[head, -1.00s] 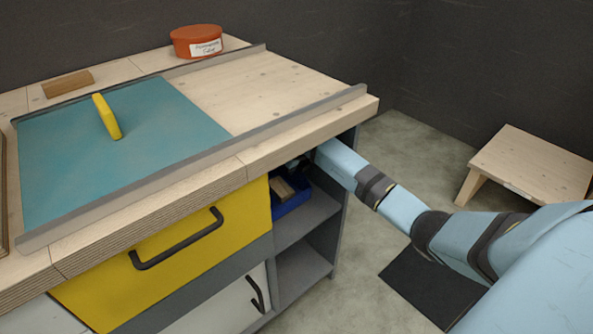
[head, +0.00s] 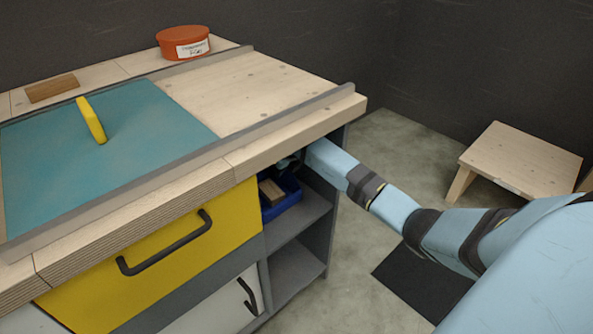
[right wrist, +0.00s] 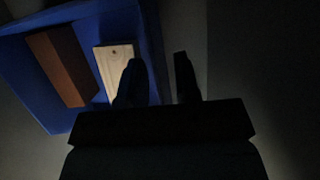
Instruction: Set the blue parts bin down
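The blue parts bin (head: 287,201) is in the upper open compartment of the bench, at or just above the grey shelf (head: 303,215); I cannot tell if its base touches. In the right wrist view the bin (right wrist: 88,12) holds a dark brown block (right wrist: 62,66) and a pale wooden block (right wrist: 114,70). My right gripper (right wrist: 158,82) straddles the bin's side wall, one finger inside and one outside. A gap shows beside the outer finger, so it looks open. In the head view the bench top hides most of this gripper. My left gripper is out of view.
The bench top overhangs the compartment. A yellow drawer (head: 150,270) with a black handle is beside it, and a lower shelf (head: 297,270) is below. A blue mat (head: 120,150), yellow piece (head: 92,120) and orange tub (head: 182,42) are on top. A wooden stool (head: 520,160) stands right.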

